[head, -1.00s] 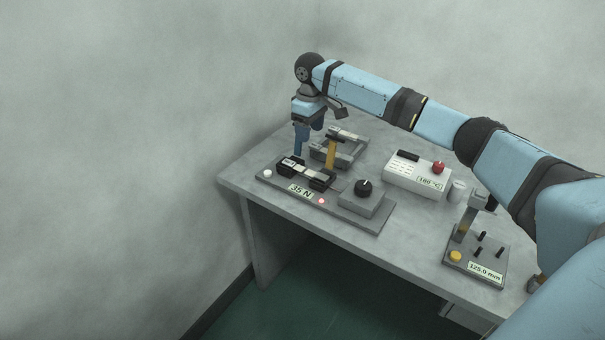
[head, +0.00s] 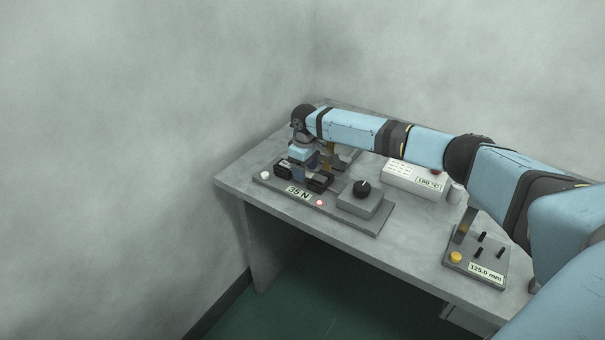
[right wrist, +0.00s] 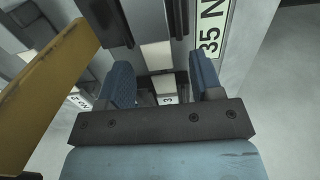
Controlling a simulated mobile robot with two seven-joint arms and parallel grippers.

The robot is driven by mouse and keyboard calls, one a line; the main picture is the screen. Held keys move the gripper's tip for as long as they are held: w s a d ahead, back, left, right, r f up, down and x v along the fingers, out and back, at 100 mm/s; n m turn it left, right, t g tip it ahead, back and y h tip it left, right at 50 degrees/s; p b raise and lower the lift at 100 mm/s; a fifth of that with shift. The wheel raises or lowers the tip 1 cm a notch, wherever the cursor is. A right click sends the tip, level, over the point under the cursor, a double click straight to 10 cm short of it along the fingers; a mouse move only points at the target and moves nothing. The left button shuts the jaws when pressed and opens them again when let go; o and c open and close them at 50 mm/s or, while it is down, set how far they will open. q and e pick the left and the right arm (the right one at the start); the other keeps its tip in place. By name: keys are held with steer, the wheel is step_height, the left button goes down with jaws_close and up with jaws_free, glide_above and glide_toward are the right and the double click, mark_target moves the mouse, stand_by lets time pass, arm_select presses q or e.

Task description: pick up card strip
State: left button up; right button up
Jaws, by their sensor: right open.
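The pale card strip (right wrist: 157,56) lies in the black clamps of the 35 N unit in the right wrist view. My right gripper (right wrist: 165,75) is open, with one blue finger on each side of the strip's line. I cannot tell whether the fingers touch it. In the head view the right gripper (head: 301,172) is down at the clamp unit (head: 322,203) and hides most of the strip. My left gripper is not in view.
An ochre bar (right wrist: 45,88) stands close left of the gripper in the wrist view. A dial box (head: 361,199), a white 160 °C unit (head: 410,180) and a 125.0 mm base (head: 470,262) stand to the right on the grey table (head: 420,237).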

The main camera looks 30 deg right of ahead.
steer(key=c, duration=1)
